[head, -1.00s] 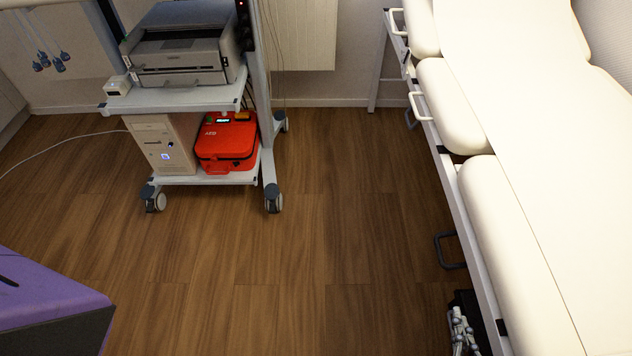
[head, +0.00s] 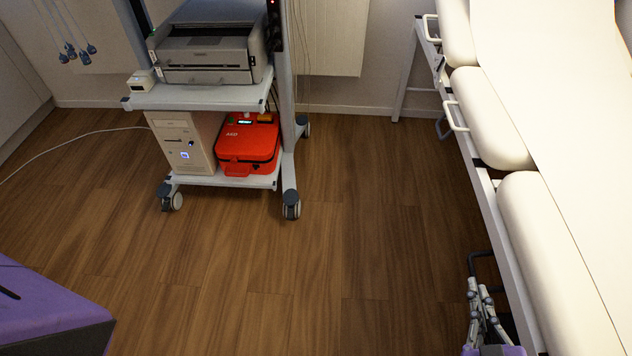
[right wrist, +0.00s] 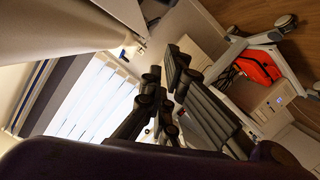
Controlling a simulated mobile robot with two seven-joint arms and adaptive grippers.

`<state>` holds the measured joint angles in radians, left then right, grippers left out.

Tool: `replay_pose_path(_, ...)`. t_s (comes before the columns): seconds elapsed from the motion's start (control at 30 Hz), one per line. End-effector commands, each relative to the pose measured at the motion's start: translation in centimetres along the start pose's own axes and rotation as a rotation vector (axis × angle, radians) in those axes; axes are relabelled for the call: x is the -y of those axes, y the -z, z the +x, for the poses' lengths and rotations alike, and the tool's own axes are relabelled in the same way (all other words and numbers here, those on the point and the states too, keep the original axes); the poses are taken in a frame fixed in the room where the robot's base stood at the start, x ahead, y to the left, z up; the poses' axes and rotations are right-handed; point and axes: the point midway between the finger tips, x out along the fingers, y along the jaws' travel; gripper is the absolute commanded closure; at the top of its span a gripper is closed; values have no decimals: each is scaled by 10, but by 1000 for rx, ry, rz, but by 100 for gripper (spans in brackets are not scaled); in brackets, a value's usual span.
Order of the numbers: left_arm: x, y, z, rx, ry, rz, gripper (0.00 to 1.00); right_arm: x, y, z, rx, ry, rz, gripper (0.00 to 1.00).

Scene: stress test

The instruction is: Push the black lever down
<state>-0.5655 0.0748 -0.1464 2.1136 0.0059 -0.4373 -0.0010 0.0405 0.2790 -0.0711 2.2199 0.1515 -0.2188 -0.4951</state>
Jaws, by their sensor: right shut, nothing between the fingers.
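A dark loop-shaped lever (head: 482,262) sticks out from the side of the white treatment bed (head: 560,200), low at the near end. A second dark loop (head: 443,128) hangs farther along the same side. I cannot tell which one the task means. My right gripper (head: 478,288) is shut and empty, just in front of the nearer loop and overlapping its lower part; I cannot tell whether they touch. In the right wrist view its dark fingers (right wrist: 165,82) point up, with no lever clearly visible between them. My left gripper is not in view.
White handles (head: 455,116) stick out from the bed's side. A wheeled cart (head: 200,98) at the back left carries a printer (head: 208,50), a computer case (head: 183,140) and a red AED case (head: 247,145). The wooden floor (head: 320,240) between cart and bed is clear.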

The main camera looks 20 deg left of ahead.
Motion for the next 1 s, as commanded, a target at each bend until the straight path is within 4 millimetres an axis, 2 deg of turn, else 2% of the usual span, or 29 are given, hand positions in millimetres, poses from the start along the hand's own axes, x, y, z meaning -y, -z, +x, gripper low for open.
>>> replay_pose_path(0.2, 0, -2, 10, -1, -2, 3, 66, 1, -1, 48, -3, -1, 2, 100)
replay_pose_path(0.4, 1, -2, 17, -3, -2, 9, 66, 2, -5, 87, 2, 1, 1, 100)
replay_pose_path(0.5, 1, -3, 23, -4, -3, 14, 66, 2, -24, 88, 6, 3, 0, 100)
replay_pose_path(0.6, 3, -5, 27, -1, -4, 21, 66, 2, -34, 90, 4, 3, 0, 100)
replay_pose_path(1.0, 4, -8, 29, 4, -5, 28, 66, 0, -40, 91, 1, 1, 0, 100)
